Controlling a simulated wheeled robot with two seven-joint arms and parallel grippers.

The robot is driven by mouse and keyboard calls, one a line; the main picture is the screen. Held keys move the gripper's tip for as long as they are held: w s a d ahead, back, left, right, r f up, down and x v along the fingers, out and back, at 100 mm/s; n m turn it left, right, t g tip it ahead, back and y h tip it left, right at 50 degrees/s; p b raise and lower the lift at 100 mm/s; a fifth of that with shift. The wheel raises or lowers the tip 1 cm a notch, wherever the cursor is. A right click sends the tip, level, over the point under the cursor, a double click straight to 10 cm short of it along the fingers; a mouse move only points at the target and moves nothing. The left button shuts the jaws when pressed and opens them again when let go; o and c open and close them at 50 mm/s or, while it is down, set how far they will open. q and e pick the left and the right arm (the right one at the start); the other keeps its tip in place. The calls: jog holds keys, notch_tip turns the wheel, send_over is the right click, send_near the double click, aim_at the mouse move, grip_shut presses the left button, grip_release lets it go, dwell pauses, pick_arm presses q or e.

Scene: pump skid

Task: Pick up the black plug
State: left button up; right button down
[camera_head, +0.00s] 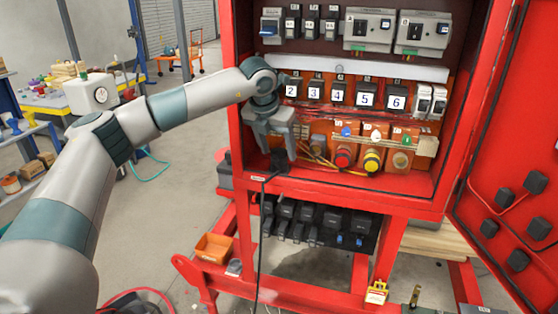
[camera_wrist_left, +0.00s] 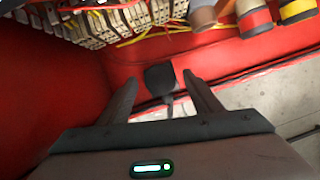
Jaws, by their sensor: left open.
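The black plug (camera_head: 279,160) sits at the front bottom edge of the red cabinet, with a black cable hanging down from it. My left gripper (camera_head: 271,147) points down over the plug, its two fingers spread apart. In the left wrist view the plug (camera_wrist_left: 160,77) shows between the two fingertips (camera_wrist_left: 161,86), slightly beyond them, with a gap on each side. I cannot tell how deep the fingers reach around it. My right gripper is not in view.
The red cabinet (camera_head: 241,113) frames the left arm's reach. Numbered black modules (camera_head: 338,91) stand above the gripper. Red and yellow sockets (camera_head: 373,159) are to its right. A row of black connectors (camera_head: 315,220) hangs below. The cabinet door (camera_head: 510,130) is open at right.

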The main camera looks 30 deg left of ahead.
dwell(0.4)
pick_arm(q)
jog(key=c, duration=1.3)
